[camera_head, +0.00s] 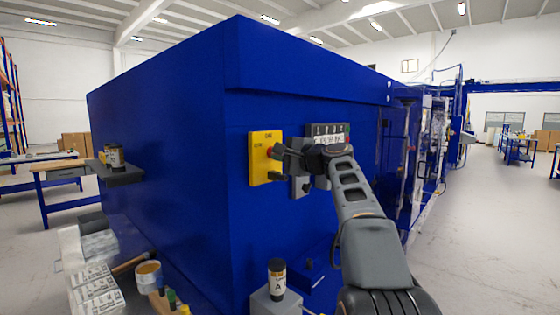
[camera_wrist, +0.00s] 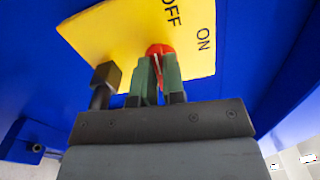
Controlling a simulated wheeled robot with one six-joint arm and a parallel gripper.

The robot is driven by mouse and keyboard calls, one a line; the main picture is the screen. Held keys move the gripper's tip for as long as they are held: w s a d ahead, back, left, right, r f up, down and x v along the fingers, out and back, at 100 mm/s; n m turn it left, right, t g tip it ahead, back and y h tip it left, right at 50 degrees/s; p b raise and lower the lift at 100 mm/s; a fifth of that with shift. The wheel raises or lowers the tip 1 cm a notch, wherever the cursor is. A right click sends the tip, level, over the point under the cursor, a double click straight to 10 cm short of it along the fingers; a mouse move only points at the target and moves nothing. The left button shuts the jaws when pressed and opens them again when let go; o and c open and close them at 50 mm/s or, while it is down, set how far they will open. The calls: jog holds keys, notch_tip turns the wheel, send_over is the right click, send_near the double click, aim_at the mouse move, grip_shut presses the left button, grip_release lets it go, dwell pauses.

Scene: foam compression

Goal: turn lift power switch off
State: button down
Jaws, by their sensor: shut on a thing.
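The yellow switch plate (camera_head: 258,175) is mounted on the blue machine wall, and it fills the upper middle of the wrist view (camera_wrist: 120,35). It carries the words OFF and ON. The red switch knob (camera_wrist: 158,48) sits below these words in the wrist view; a bit of it shows in the head view (camera_head: 269,152). My gripper (camera_wrist: 158,72) has its two green-grey fingers shut on the red knob, with a narrow gap between them. The fingers partly hide the knob, and I cannot tell which word it points to.
A dark post with a block end (camera_wrist: 107,75) sticks out beside my fingers. A grey control panel (camera_head: 330,130) with buttons is just right of the plate. Below are a labelled bottle (camera_head: 277,280) and a tin (camera_head: 149,275). Open floor lies to the right.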

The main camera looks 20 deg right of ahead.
jog(key=shift+f+n+b, duration=0.1)
jog(key=shift+n+b, duration=0.2)
jog(key=shift+n, duration=0.6)
jog(key=c, duration=1.2)
grip_release()
jog(key=b+v, duration=0.3)
jog(key=v, duration=1.1)
